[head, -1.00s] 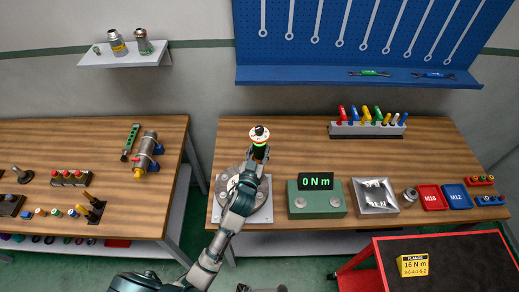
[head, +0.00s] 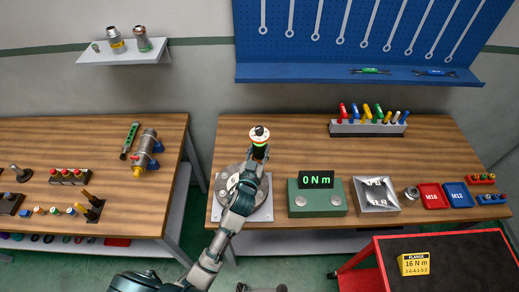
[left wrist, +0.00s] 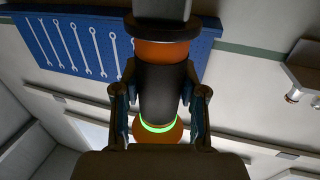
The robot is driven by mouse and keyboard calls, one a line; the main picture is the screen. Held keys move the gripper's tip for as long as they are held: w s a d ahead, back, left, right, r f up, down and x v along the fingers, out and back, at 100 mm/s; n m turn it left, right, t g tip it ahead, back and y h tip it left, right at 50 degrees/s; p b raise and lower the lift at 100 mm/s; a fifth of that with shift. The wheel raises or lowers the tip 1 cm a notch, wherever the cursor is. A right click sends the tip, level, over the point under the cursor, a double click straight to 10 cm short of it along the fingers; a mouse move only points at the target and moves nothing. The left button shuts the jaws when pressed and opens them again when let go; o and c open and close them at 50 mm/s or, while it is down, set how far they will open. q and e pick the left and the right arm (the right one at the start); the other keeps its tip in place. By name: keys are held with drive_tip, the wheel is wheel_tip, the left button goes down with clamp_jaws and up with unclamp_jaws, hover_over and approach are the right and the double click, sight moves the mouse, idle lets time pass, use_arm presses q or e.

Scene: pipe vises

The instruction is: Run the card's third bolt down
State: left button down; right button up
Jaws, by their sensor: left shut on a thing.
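My left gripper (head: 259,154) is shut on a black power driver with orange bands (left wrist: 160,90), with a glowing green ring. The driver (head: 260,136) stands about upright over the far side of the flange. The grey round flange (head: 224,198) sits on a white plate (head: 217,213); my left arm covers much of it. Some bolt heads show on its left part, but the driver's lower end and any bolt under it are hidden. The yellow card (head: 413,264) reads FLANGE, 16 N m and a row of digits too small to read surely. My right gripper is not clearly seen.
A green torque display (head: 317,200) reads 0 N m right of the flange. A tool rack (head: 367,129) stands at the back. The wood between is clear.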

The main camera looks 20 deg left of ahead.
sight(258, 145)
use_arm(q)
drive_tip(key=shift+f, duration=0.35)
idle(0.9)
drive_tip(key=shift+p, duration=0.3)
drive_tip(key=shift+r, duration=0.1)
idle(0.6)
drive_tip(key=shift+r+p, duration=2.5)
drive_tip(key=shift+r, duration=0.3)
